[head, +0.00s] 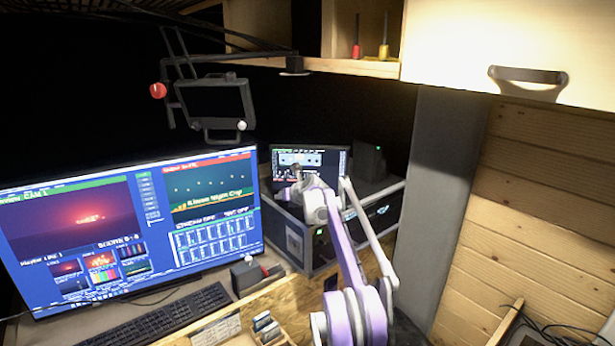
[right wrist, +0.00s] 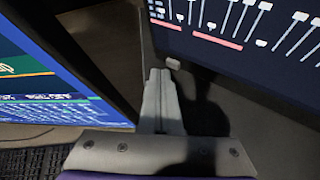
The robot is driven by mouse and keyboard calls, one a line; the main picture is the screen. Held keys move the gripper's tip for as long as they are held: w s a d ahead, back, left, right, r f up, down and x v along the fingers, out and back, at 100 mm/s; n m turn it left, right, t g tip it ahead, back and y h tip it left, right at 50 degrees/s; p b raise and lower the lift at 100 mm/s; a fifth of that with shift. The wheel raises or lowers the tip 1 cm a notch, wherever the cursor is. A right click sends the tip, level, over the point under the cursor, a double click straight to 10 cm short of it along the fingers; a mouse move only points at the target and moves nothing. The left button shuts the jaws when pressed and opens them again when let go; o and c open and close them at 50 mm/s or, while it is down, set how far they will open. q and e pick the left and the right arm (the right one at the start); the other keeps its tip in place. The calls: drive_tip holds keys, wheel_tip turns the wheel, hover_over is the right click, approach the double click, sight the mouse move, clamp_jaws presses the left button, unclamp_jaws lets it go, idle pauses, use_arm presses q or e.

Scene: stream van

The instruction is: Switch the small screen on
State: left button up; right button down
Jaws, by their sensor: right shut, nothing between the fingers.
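The small screen (head: 334,158) stands at the back, right of the large monitor, and is lit with a mixer-like picture. In the right wrist view the small screen (right wrist: 270,28) shows white sliders and red bars. A small pale button (right wrist: 173,64) sits at its lower edge. My right gripper (head: 296,172) is in front of the small screen's left part and hides some of it. In the right wrist view the shut, empty fingertips (right wrist: 160,73) are close beside the button; I cannot tell whether they touch it. My left gripper is not in view.
The large lit monitor (head: 110,215) stands close on the left, with a keyboard (head: 165,318) before it. A black equipment case (head: 325,235) is under the small screen. A dark framed panel (head: 212,102) hangs above. A grey post (head: 440,190) stands on the right.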

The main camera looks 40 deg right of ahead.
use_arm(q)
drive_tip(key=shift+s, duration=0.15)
use_arm(e)
drive_tip(key=shift+s, duration=0.15)
drive_tip(key=shift+s+a+f+b, duration=0.15)
drive_tip(key=shift+a+f+b, duration=0.15)
drive_tip(key=shift+a, duration=0.1)
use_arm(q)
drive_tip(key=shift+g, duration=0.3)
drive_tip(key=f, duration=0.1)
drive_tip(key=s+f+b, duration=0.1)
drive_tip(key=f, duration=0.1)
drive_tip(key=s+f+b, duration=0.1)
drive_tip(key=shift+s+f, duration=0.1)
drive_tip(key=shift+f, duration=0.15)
use_arm(e)
drive_tip(key=s+a, duration=0.3)
drive_tip(key=shift+s+a+r, duration=0.35)
idle(0.4)
